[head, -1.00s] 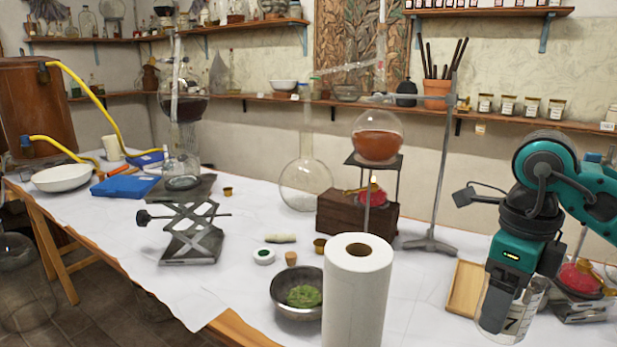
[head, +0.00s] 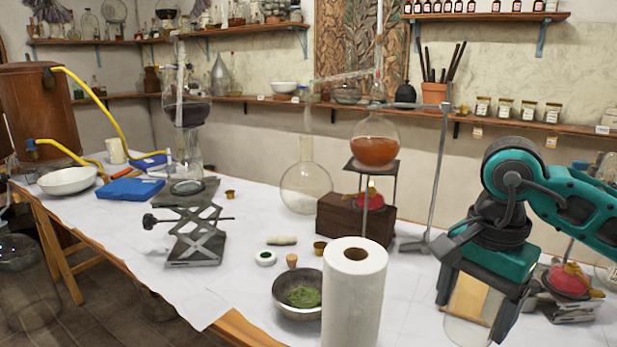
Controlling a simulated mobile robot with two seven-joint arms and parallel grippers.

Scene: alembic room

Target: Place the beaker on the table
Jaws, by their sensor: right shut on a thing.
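The beaker (head: 466,328) is clear glass and shows at the lower right of the head view. My right gripper (head: 473,314) is shut on it, with one finger on each side of the glass. The beaker looks roughly upright. I cannot tell whether its base touches the table (head: 258,212), which is long and covered in white paper. A wooden tray (head: 469,297) shows through the glass behind it. My left gripper is not in view.
A paper towel roll (head: 353,300) and a metal bowl of green matter (head: 290,306) stand left of the beaker. A metal stand (head: 435,180) rises behind it. A red burner (head: 568,282) is to the right. Bare table shows between the roll and the beaker.

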